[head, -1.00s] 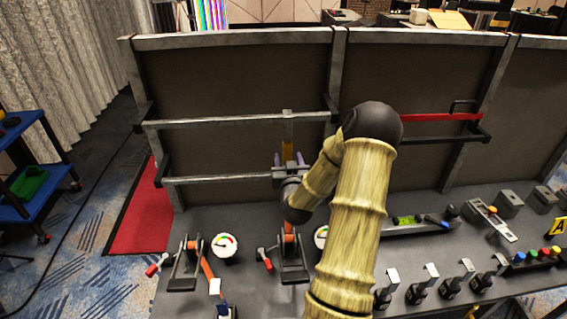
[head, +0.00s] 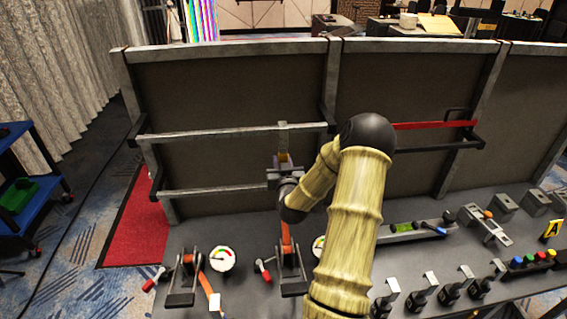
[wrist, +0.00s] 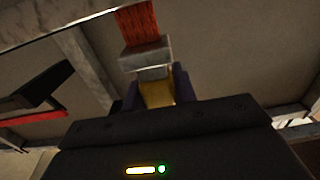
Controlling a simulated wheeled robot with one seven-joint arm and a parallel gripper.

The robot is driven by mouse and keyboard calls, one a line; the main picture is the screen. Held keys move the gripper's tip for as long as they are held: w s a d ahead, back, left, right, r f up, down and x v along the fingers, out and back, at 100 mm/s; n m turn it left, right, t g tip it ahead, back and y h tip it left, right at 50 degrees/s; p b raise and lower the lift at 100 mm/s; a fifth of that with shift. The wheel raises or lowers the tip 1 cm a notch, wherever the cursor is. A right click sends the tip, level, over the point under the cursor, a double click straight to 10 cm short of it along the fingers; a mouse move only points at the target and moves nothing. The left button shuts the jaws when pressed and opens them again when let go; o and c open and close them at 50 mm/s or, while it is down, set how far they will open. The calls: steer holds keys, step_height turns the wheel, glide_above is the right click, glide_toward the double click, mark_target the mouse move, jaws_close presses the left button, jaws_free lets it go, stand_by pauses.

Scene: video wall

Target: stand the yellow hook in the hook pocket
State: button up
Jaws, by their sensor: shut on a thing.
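My gripper (head: 284,166) is in front of the dark back panel, near the lower rail at the left. In the wrist view its two dark fingers (wrist: 156,92) are shut on the yellow hook (wrist: 158,93), of which only a short part shows between them. A grey block (wrist: 146,56) with an orange-red strip (wrist: 139,22) lies just beyond the fingers; I cannot tell whether the hook touches it. In the head view a small yellow-orange patch (head: 284,157) shows above the gripper. I cannot make out the hook pocket for certain.
Metal rails (head: 235,132) cross the panel, with a small grey bracket (head: 283,128) on the upper one. Below are lever clamps (head: 186,275), a white gauge (head: 222,258) and several upright levers (head: 421,291). A red bar (head: 435,125) is to the right.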

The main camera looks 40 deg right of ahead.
mark_target(285, 160)
steer(key=shift+s, duration=0.1)
steer(key=shift+c, duration=0.8)
steer(key=shift+d+r, duration=0.1)
steer(key=shift+d, duration=0.05)
steer(key=shift+r+p, duration=0.6)
steer(key=shift+r, duration=0.85)
steer(key=shift+s, duration=0.1)
steer(key=shift+b+v, duration=1.35)
steer(key=shift+v, duration=2.3)
